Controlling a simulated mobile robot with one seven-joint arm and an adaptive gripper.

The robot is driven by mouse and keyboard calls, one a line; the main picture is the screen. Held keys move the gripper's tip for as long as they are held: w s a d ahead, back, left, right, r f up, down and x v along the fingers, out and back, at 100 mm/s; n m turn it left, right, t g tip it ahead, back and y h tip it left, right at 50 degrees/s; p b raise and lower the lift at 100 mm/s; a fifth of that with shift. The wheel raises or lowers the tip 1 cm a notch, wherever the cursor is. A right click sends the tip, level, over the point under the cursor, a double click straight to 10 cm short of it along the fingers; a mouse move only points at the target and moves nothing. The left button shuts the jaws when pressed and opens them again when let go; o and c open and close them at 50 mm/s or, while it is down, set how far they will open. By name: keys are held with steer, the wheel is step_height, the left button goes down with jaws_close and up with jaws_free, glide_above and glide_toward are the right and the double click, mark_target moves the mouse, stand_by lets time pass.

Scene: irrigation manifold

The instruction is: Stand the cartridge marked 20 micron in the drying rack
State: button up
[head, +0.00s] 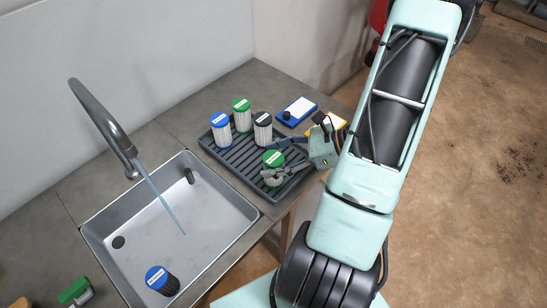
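The drying rack (232,158) is a dark ribbed tray on the counter. A green-capped cartridge (273,158) stands upright near its front edge. Three more cartridges stand on it: blue-capped (220,128), green-capped (241,114) and dark-capped (263,130). A dark cartridge with a blue cap (157,281) stands in the sink. The cap labels are too small to read, so I cannot tell which says 20 micron. My gripper (274,157) reaches in from the right, one finger behind the front green-capped cartridge, one across its front. Whether they touch it is unclear.
The grey sink (205,196) lies left of the rack, under a tap (112,132) with running water. A blue box (297,111) and a yellow item (338,122) lie right of the rack. A green-and-white object (76,291) lies at the bottom left.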

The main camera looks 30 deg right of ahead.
steer(key=shift+r, duration=0.15)
steer(key=shift+s+d+r, duration=0.1)
steer(key=shift+d+r, duration=0.05)
steer(key=shift+d, duration=0.1)
steer(key=v, duration=1.1)
steer(key=shift+s, duration=0.2)
steer(key=shift+d+r, duration=0.1)
